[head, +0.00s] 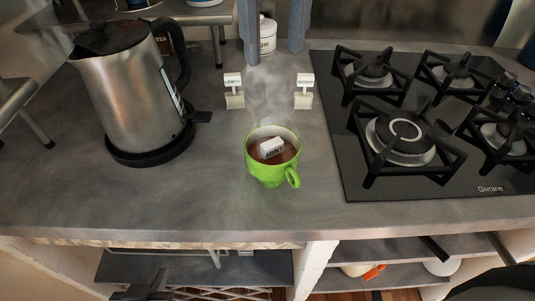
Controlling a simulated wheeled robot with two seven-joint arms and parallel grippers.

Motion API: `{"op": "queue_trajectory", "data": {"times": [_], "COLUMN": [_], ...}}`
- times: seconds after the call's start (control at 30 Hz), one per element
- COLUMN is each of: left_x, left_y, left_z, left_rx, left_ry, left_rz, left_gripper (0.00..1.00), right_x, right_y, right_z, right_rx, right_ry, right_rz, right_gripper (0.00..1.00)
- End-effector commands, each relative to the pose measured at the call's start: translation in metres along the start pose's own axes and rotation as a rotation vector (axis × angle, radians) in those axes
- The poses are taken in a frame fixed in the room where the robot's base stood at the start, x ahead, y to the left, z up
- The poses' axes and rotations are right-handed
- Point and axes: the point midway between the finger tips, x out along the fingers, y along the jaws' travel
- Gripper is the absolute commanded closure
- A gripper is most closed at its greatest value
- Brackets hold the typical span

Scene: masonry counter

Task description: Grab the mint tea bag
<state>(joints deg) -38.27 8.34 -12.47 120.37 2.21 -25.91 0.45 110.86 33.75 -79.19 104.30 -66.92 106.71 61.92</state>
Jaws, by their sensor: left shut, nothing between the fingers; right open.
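The mint tea bag (271,149) shows as a small white block labelled MINT, tilted in the dark tea of a green mug (262,173). The mug stands on the grey counter with its handle toward the lower right, and steam seems to rise above it. My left gripper (143,282) is dark, shut and empty, low at the bottom left in front of the counter. My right gripper (457,240) is dark and open with nothing between its fingers, at the lower right below the counter edge. Both are well apart from the mug.
Two white-labelled tags on small holders, one at left (234,92) and one at right (304,91), stand behind the mug. A steel kettle (125,95) is at left, a black gas hob (345,160) at right. A white jar (267,36) is at the back. Counter before the mug is clear.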

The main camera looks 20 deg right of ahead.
Motion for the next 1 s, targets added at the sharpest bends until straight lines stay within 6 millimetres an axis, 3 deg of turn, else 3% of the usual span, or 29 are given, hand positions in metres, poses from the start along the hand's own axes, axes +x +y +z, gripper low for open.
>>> {"op": "queue_trajectory", "data": {"times": [0.4, 0.7, 1.0], "left_x": [-0.002, -0.003, -0.007], "left_y": [0.000, 0.000, -0.002], "left_z": [0.006, 0.005, 0.001], "left_rx": [0.003, 0.007, 0.023], "left_ry": [-0.021, -0.026, -0.030], "left_rz": [-0.002, -0.004, -0.009], "left_gripper": [1.00, 1.00, 1.00], "right_x": [0.083, 0.106, 0.147], "right_y": [0.001, 0.002, 0.004], "right_z": [-0.001, -0.002, -0.004], "right_rx": [-0.003, -0.004, -0.003], "right_ry": [0.004, 0.003, 0.003], "right_rz": [0.002, 0.002, 0.003], "right_gripper": [0.58, 0.58, 0.58]}}
